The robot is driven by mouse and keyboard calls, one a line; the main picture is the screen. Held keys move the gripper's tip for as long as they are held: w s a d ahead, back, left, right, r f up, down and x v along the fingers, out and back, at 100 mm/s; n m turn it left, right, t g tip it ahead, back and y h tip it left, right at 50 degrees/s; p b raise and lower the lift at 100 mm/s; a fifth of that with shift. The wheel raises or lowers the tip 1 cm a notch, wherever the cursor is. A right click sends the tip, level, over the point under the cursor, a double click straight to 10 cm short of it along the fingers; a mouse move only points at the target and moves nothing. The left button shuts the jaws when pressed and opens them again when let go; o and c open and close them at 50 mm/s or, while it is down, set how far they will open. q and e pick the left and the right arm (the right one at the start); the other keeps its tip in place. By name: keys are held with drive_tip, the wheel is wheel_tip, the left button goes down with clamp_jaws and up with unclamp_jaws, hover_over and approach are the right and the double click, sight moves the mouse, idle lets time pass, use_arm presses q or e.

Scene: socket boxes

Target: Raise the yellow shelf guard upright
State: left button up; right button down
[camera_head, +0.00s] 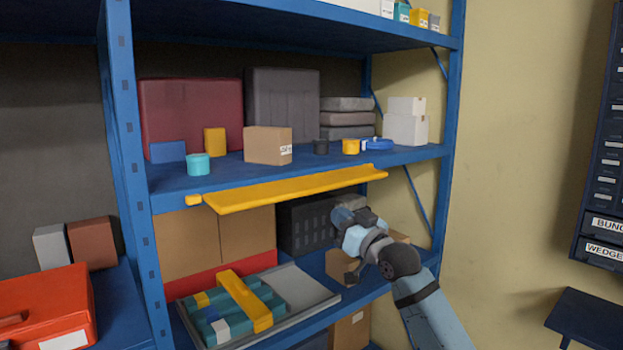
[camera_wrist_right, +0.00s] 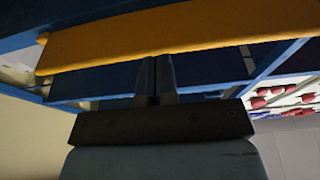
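The yellow shelf guard (camera_head: 300,189) is a long bar along the front edge of the middle blue shelf. It hangs folded down and outward, slightly below the shelf surface, with a small yellow piece (camera_head: 193,200) at its left end. My right gripper (camera_head: 350,212) is in front of the shelf, below the right half of the guard. In the right wrist view the fingers of my right gripper (camera_wrist_right: 158,64) are together, with nothing visible between them. Their tips reach the near edge of the guard (camera_wrist_right: 190,32); whether they touch it I cannot tell. My left gripper is not in view.
The middle shelf (camera_head: 225,178) holds a cardboard box (camera_head: 268,145), a teal cup (camera_head: 198,164), a yellow cup (camera_head: 351,146) and a blue ring (camera_head: 377,144) near its front. Below, a grey tray (camera_head: 305,285) holds socket boxes. A red case (camera_head: 45,305) stands at left.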

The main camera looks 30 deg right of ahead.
sight(318, 186)
drive_tip(key=shift+d+f+x, duration=0.25)
drive_tip(key=shift+f+x, duration=0.15)
drive_tip(key=shift+x, duration=3.35)
drive_tip(key=shift+a+r+p, duration=0.2)
drive_tip(key=shift+r+p, duration=0.45)
drive_tip(key=shift+r, duration=0.85)
drive_tip(key=shift+a+r+p, duration=0.2)
drive_tip(key=shift+r+p, duration=0.45)
drive_tip(key=shift+r, duration=0.9)
drive_tip(key=shift+w+r+p, duration=0.15)
drive_tip(key=shift+r+p, duration=0.15)
drive_tip(key=shift+r, duration=0.05)
drive_tip(key=shift+w+r+p, duration=0.35)
drive_tip(key=shift+r+p, duration=0.35)
drive_tip(key=shift+r, duration=0.1)
drive_tip(key=shift+w+r+p, duration=0.35)
drive_tip(key=shift+r+p, duration=0.35)
drive_tip(key=shift+r, duration=0.1)
drive_tip(key=shift+w+f, duration=0.1)
drive_tip(key=shift+w, duration=0.2)
drive_tip(key=shift+w+a, duration=0.15)
drive_tip(key=shift+w, duration=0.9)
drive_tip(key=s+p, duration=0.1)
drive_tip(key=s, duration=0.9)
drive_tip(key=shift+d+p, duration=0.35)
drive_tip(key=shift+d, duration=0.05)
